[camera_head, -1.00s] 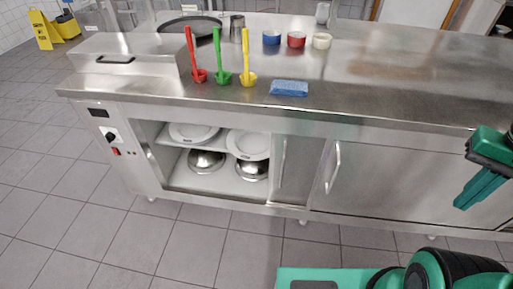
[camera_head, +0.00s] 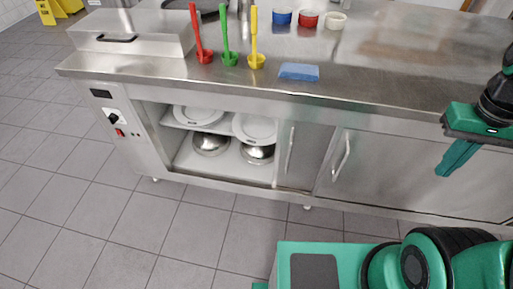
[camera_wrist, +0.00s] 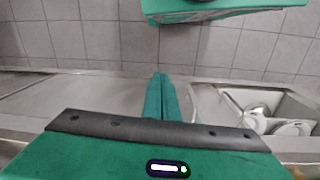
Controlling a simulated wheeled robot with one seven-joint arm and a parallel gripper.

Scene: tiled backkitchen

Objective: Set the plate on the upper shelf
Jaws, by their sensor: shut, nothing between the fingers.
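Two white plates show inside the open left part of the steel counter. The left plate (camera_head: 198,115) lies on the upper shelf (camera_head: 182,126). The right plate (camera_head: 256,128) is at about the same height, above a metal bowl, and its near rim hangs lower than the shelf edge; I cannot tell what bears it. My gripper (camera_head: 455,160) is shut and empty, in front of the counter's right part, well to the right of the plates. Its closed fingers (camera_wrist: 160,92) show in the wrist view, with the cabinet opening at the lower right there.
Metal bowls (camera_head: 210,144) stand on the cabinet floor below the plates. Sliding doors (camera_head: 305,155) cover the cabinet's right part. On the countertop are red, green and yellow ladles (camera_head: 229,60), a blue sponge (camera_head: 299,71) and small bowls (camera_head: 308,19). The tiled floor ahead is clear.

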